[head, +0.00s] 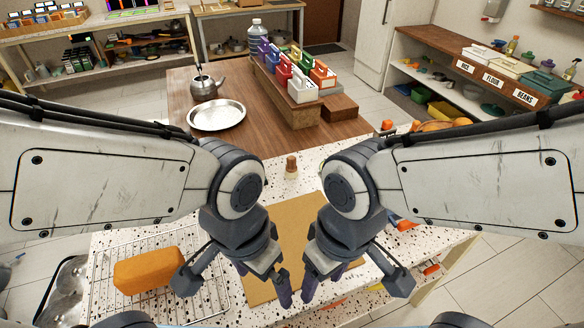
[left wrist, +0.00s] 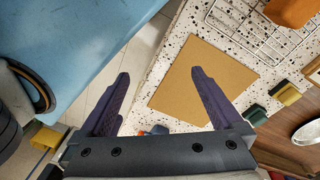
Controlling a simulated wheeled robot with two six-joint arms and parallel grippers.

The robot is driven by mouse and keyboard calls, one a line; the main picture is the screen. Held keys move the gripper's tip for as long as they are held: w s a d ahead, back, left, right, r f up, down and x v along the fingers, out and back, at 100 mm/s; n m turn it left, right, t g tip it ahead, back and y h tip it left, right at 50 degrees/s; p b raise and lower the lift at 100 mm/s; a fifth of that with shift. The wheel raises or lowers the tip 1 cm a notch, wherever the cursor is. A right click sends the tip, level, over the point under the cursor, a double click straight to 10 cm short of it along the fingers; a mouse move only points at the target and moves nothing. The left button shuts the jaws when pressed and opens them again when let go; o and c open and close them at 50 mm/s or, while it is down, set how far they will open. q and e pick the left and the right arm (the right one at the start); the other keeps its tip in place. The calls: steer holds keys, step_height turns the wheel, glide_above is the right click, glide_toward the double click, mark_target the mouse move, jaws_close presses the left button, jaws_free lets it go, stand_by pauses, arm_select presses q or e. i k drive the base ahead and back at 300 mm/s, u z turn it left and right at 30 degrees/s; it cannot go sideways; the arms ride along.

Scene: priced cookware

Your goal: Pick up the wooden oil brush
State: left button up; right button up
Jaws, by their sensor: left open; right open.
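I cannot make out the wooden oil brush for certain. A small upright object with a brown top and pale base (head: 291,166) stands on the speckled counter, beyond the tan board (head: 297,210), in the head view. It may be the brush, but it is too small to tell. My left gripper (head: 264,285) is open and empty over the board's near part. In the left wrist view its two dark fingers (left wrist: 160,75) are spread with nothing between them. My right gripper (head: 324,281) is open and empty close beside it.
An orange block (head: 148,270) sits on a wire rack (head: 208,294) at the left. Orange-handled items lie near the counter's right edge.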

mark_target(291, 173)
steer(key=z, duration=0.05)
steer(key=k, duration=0.5)
steer(key=z, duration=0.95)
steer(key=i, duration=1.7)
steer(key=u, duration=0.65)
